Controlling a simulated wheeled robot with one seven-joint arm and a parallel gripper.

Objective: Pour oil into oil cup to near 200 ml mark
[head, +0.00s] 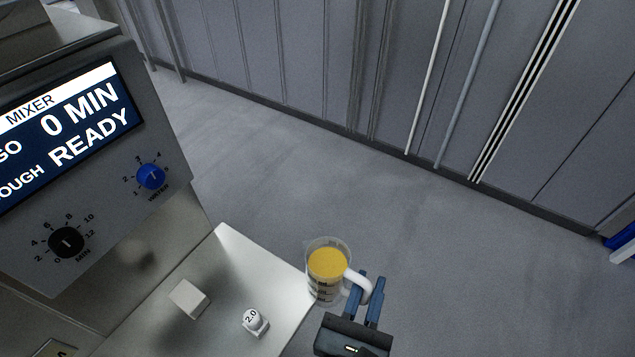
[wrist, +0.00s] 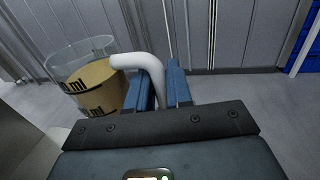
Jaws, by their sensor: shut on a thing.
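A clear measuring cup (head: 325,284) with a white handle holds yellow oil (head: 328,263). My gripper (head: 368,290) is shut on the white handle, at the cup's right. The cup is close to the right edge of the white worktop; I cannot tell whether it touches it. In the wrist view the cup (wrist: 85,70) is at the upper left, with the handle (wrist: 145,64) running between the blue fingers (wrist: 157,88). Dark ml marks show on the cup, but the figures are too small or cut off to read. No oil bottle is in view.
A mixer (head: 100,170) with a lit READY screen and two dials stands at the left. On the white worktop (head: 240,262) are a small white block (head: 188,298) and a white piece marked 2.0 (head: 255,322). Grey floor (head: 290,170) is clear to the panelled wall.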

